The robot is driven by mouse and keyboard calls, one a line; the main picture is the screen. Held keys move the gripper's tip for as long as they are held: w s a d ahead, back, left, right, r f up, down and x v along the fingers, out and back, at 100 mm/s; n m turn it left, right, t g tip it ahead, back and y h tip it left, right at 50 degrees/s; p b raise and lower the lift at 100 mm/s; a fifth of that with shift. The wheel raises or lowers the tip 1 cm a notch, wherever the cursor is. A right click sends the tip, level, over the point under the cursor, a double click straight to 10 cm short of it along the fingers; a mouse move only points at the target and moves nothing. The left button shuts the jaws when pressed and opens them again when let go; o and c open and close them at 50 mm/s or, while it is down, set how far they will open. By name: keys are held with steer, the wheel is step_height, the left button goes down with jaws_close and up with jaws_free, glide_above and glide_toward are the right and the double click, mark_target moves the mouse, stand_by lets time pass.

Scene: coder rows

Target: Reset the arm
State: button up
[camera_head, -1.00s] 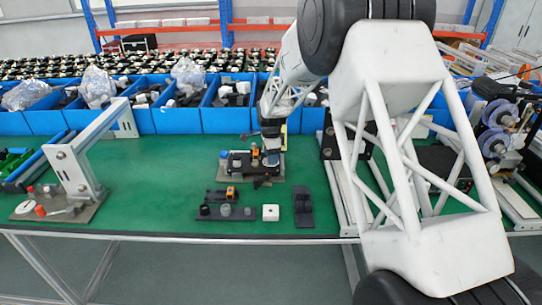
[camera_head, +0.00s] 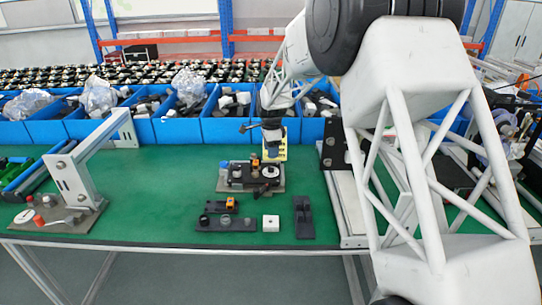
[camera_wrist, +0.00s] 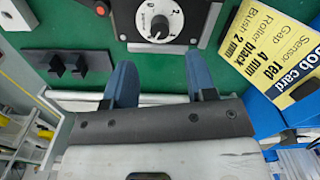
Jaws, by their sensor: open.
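My gripper (camera_head: 272,153) hangs above the back of the dark fixture (camera_head: 236,183), which stands on a grey plate on the green table. In the wrist view, the two blue fingers of my gripper (camera_wrist: 163,68) are spread apart with nothing between them. A white round dial (camera_wrist: 158,22) with a dark knob lies beyond the fingertips. It also shows as a pale disc on the fixture in the head view (camera_head: 270,171). My arm comes down from the upper right.
A dark tray (camera_head: 240,224), a white block (camera_head: 271,223) and a black bracket (camera_head: 304,218) lie in front. Blue bins (camera_head: 178,130) line the back. A grey frame (camera_head: 72,178) stands left. Green table between is clear.

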steer(key=shift+r, duration=0.15)
steer(key=shift+s+d+r, duration=0.15)
steer(key=shift+s+r, duration=0.1)
steer(key=shift+r, duration=0.05)
steer(key=s+d+r+n, duration=0.2)
steer(key=s+d+r, duration=0.25)
steer(key=s, duration=0.35)
steer(key=s+d+r+n+t, duration=0.1)
steer(key=s+d+r+n, duration=0.25)
steer(key=s+r, duration=0.4)
steer(key=s+d+r+n, duration=0.2)
steer(key=s+d+r, duration=0.2)
steer(key=s, duration=0.6)
steer(key=s+d+n, duration=0.2)
steer(key=s, duration=0.7)
steer(key=s+d+f+n+t, duration=0.1)
steer(key=s+d+n, duration=0.1)
steer(key=s, duration=0.8)
steer(key=s+d+n, duration=0.2)
steer(key=s+n, duration=0.1)
steer(key=s, duration=0.7)
steer(key=shift+d+f+t, duration=0.25)
steer(key=shift+f+t, duration=0.05)
steer(key=shift+f, duration=0.1)
steer(key=shift+n, duration=0.25)
